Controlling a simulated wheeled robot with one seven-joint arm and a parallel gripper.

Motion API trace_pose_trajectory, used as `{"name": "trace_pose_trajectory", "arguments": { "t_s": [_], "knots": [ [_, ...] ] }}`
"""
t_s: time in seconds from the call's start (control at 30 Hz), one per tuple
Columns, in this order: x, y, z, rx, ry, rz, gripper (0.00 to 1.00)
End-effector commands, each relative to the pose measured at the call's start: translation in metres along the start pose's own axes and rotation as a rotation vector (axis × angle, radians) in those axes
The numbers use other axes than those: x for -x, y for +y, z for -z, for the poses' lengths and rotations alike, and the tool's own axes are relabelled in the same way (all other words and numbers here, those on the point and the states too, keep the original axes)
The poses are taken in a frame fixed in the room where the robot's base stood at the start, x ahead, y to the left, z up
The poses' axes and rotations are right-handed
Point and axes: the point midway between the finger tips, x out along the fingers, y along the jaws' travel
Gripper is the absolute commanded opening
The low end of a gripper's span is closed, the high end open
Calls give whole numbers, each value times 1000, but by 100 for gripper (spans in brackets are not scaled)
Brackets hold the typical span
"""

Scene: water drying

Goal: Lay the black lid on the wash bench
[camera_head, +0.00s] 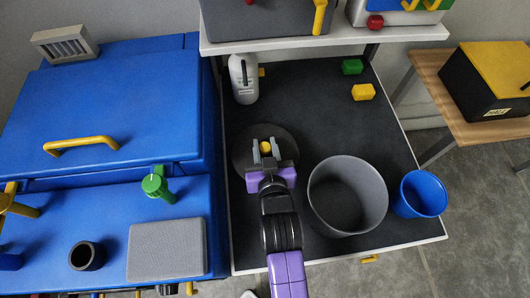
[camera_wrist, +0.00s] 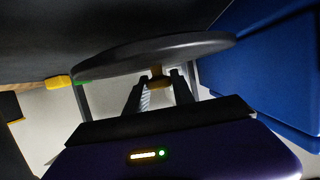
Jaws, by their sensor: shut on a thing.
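The black lid (camera_head: 243,145) is a dark round disc with a small yellow knob (camera_head: 266,147). It is over the left part of the dark wash bench (camera_head: 312,105) in the head view. My gripper (camera_head: 265,152) is shut on the knob from the near side. In the wrist view the lid (camera_wrist: 150,57) shows nearly edge-on, with the knob (camera_wrist: 158,82) between my two fingers (camera_wrist: 157,88). I cannot tell whether the lid touches the bench. My gripper hides part of the lid's near side.
A grey pot (camera_head: 372,215) and a blue cup (camera_head: 420,194) stand to the right. A white bottle (camera_head: 243,80) stands behind the lid. Green (camera_head: 352,67) and yellow (camera_head: 363,92) blocks lie at the back right. The bench's middle is clear. A blue unit (camera_head: 120,100) borders the left.

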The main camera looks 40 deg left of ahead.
Motion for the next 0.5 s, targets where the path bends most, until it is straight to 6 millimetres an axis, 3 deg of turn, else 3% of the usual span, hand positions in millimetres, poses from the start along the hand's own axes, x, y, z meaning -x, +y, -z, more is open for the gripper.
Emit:
{"name": "trace_pose_trajectory", "arguments": {
  "t_s": [0.3, 0.5],
  "knots": [
    [-12, -1, -33, 0, -1, 2, 0],
    [-14, 0, -38, 0, 2, 0, 0]
  ]
}}
